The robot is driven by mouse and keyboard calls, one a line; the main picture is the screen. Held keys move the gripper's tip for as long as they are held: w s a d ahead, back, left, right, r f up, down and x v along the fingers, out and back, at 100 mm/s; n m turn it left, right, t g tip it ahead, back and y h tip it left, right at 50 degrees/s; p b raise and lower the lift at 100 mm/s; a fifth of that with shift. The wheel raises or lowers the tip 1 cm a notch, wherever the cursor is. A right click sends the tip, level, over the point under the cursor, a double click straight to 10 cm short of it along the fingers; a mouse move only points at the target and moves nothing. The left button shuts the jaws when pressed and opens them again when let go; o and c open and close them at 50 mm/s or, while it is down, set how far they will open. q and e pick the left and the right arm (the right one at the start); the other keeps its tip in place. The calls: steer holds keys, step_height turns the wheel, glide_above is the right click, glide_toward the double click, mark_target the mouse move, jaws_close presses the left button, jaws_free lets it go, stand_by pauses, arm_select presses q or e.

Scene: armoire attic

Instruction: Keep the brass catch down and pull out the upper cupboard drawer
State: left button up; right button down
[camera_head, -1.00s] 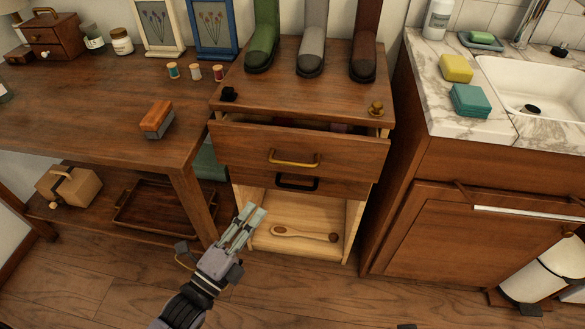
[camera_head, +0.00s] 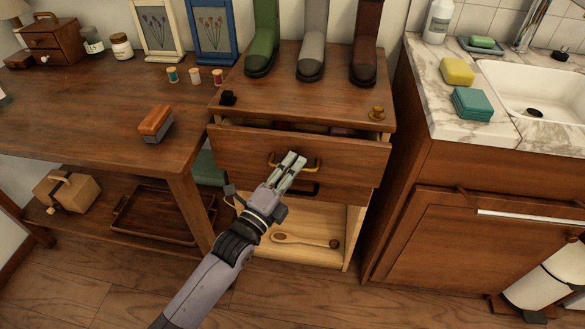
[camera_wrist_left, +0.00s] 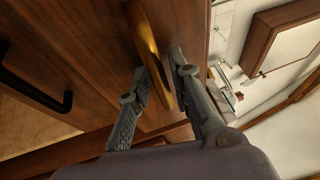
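The upper drawer (camera_head: 235,148) of the wooden cupboard stands partly out, with some coloured contents showing behind its front. Its brass handle (camera_head: 315,163) also shows in the left wrist view (camera_wrist_left: 147,35). My left gripper (camera_head: 293,160) is at this handle, with one finger on each side of the bar and seemingly closed on it. A small brass catch (camera_head: 377,113) sits at the front right corner of the cupboard top, with nothing seen touching it. My right gripper is not in view.
A lower drawer with a black handle (camera_head: 308,189) sits just below. An open compartment holds a wooden spoon (camera_head: 305,240). Boots (camera_head: 311,62) stand on the cupboard top beside a small black piece (camera_head: 228,98). A table (camera_head: 95,130) is left, a sink cabinet (camera_head: 440,235) right.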

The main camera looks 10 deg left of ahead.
arm_select(q)
steer(key=shift+c, duration=0.5)
jaws_close()
